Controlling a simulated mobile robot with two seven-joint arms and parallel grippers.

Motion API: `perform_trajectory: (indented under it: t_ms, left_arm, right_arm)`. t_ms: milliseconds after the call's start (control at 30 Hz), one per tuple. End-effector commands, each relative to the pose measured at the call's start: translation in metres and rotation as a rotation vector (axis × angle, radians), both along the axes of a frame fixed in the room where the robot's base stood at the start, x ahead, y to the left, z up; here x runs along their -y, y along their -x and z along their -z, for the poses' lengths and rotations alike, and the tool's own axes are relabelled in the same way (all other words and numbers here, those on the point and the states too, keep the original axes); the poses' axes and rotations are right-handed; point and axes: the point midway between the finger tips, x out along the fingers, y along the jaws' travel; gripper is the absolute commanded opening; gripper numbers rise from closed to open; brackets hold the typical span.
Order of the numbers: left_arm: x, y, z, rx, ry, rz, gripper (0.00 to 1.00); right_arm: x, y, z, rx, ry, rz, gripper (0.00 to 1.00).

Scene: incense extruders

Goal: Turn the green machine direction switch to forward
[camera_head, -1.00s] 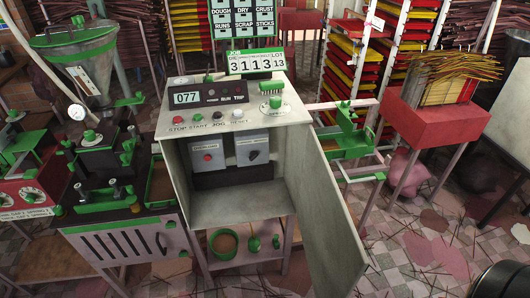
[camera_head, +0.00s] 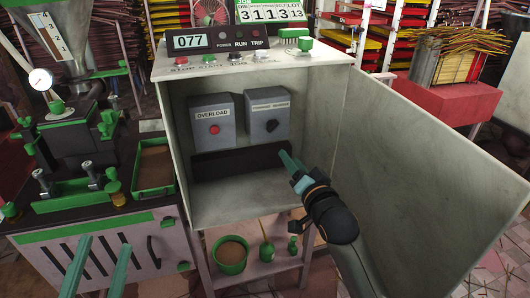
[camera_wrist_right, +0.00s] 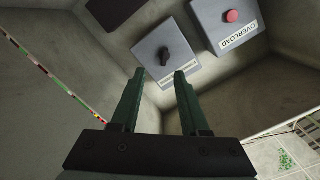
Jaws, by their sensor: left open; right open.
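The direction switch box (camera_head: 267,112) is grey, hangs inside the open cabinet and has a label that seems to read forward and reverse. Its black knob (camera_head: 271,126) looks tilted in the head view; its exact setting is hard to read. My right gripper (camera_head: 286,160) is inside the cabinet opening, just below and right of the box. In the right wrist view the open, empty right gripper (camera_wrist_right: 159,74) points at the knob (camera_wrist_right: 165,57), apart from it. My left gripper (camera_head: 104,245) is open and empty at the bottom left, before the green-trimmed machine.
A grey overload box (camera_head: 212,117) with a red button hangs left of the switch box. A dark slotted panel (camera_head: 235,162) lies below both. The cabinet door (camera_head: 420,165) stands open to the right. The control panel (camera_head: 240,57) is on top.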

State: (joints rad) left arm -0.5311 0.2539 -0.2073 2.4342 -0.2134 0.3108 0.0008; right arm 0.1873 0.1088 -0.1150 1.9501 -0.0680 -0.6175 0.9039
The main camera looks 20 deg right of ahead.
Motion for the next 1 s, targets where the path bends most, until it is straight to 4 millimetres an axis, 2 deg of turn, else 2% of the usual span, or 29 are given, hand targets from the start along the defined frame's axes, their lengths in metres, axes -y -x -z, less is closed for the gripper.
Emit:
perform_trajectory:
  t_ms: [33,267,433,800,1000]
  left_arm:
    - [0.001,0.006,0.003,0.044,-0.001,0.009,0.50]
    - [0.004,0.021,-0.014,0.141,-0.001,0.028,0.50]
    - [0.006,0.039,-0.031,0.246,-0.003,0.052,0.50]
    - [0.007,0.036,-0.011,0.221,0.014,0.067,0.50]
    - [0.008,0.036,-0.005,0.215,0.020,0.074,0.50]
  right_arm:
    - [0.002,-0.005,-0.001,0.024,-0.025,0.006,0.45]
    - [0.004,-0.016,-0.016,0.056,-0.072,0.015,0.45]
    - [0.003,-0.037,-0.016,0.056,-0.070,0.015,0.45]
    - [0.001,-0.100,-0.015,0.054,-0.068,0.014,0.45]
    - [0.000,-0.123,-0.015,0.054,-0.069,0.015,0.45]
